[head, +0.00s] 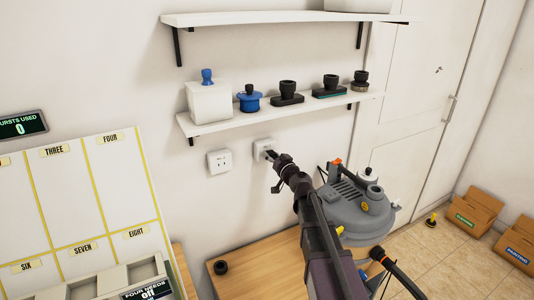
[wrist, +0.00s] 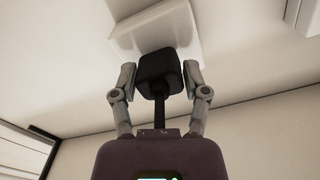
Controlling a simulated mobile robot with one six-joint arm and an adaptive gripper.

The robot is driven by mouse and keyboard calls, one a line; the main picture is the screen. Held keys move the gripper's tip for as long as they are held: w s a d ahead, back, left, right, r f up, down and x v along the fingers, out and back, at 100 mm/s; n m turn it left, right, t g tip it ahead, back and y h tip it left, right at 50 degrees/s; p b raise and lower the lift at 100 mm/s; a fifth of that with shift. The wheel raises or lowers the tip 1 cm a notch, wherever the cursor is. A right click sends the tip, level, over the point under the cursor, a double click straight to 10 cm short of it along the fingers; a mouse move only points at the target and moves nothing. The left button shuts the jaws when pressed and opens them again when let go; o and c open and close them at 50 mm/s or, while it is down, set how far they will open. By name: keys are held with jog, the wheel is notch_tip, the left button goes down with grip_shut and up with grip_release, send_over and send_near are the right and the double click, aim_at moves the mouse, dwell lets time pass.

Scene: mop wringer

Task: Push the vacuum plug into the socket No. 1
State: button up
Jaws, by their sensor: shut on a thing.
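My gripper (head: 274,170) is at the wall, at the lower edge of the right white socket (head: 263,146). In the wrist view its two fingers (wrist: 160,78) are closed on the sides of a black plug (wrist: 160,68), with the cord running back between them. The plug's far end overlaps the white socket (wrist: 152,27); I cannot tell whether it touches or has entered it. A second white socket (head: 219,161) with visible holes is to the left and is free. No socket number is legible. The grey vacuum (head: 357,208) stands to the right of my arm.
A shelf (head: 222,127) with several black and blue attachments is above the sockets. A wooden bench (head: 258,268) is below, with a small black ring (head: 220,267). A numbered board (head: 75,195) is at left. Cardboard boxes (head: 477,212) stand on the floor at right.

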jog(key=shift+w+a, duration=0.15)
jog(key=shift+w, duration=0.25)
dwell(0.8)
jog(key=shift+c, duration=0.5)
jog(key=o, duration=1.3)
jog(key=v, duration=1.2)
jog(key=shift+a, duration=0.1)
